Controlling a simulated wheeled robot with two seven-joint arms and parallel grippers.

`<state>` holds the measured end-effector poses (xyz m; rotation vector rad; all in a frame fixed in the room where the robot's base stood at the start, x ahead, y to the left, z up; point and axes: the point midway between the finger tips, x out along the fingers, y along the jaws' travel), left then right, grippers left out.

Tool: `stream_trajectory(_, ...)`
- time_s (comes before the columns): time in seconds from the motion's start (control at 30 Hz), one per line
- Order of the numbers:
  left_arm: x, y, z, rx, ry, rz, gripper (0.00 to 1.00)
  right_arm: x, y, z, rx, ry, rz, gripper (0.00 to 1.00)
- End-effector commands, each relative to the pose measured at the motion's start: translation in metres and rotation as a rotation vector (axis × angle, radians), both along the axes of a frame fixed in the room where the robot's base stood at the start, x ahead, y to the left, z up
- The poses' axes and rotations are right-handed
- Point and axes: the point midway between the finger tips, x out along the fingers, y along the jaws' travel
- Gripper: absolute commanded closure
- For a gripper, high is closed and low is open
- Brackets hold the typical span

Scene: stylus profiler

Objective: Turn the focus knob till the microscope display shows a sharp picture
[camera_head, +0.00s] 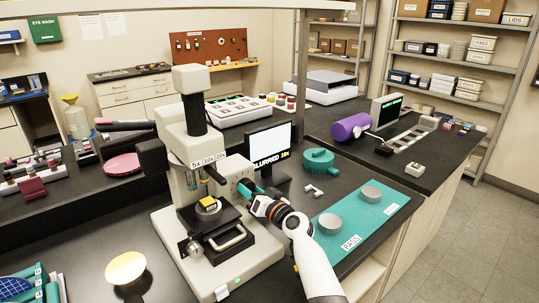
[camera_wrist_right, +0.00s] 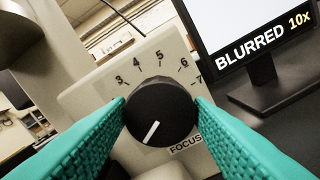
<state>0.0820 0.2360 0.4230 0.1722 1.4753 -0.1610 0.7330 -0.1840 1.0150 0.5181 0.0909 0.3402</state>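The white microscope (camera_head: 195,130) stands on the dark bench, with a round sample (camera_head: 208,205) on its black stage. The black focus knob (camera_wrist_right: 160,110) is on its side panel, marked FOCUS, with numbers 3 to 7 showing around it. The knob's white mark points down and slightly left. My right gripper (camera_head: 246,188) is at this panel. In the wrist view its teal fingers (camera_wrist_right: 160,104) lie on both sides of the knob, with no clear gap. The display (camera_head: 270,147) reads "BLURRED 10x" below a blank white screen. My left gripper is not in view.
A teal mat (camera_head: 365,216) with grey round pieces (camera_head: 330,224) lies right of my right arm. A teal lidded object (camera_head: 318,160) and a small white bracket (camera_head: 314,191) lie behind it. A pale yellow disc (camera_head: 125,268) is at the front left.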

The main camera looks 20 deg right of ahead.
Motion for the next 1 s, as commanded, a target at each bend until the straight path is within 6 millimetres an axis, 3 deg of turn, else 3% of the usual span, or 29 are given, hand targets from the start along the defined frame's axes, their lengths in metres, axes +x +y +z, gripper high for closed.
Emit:
stream_trajectory(0.03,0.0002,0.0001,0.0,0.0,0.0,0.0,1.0,0.0,0.0,0.0001,0.0,0.0,0.0,0.61)
stream_trajectory(0.2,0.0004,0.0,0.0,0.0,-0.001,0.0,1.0,0.0,0.0,0.0,0.0,0.0,0.0,0.84)
stream_trajectory(1.0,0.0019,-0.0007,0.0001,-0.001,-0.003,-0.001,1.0,0.0,0.0,-0.0004,0.0,0.001,0.0,0.84)
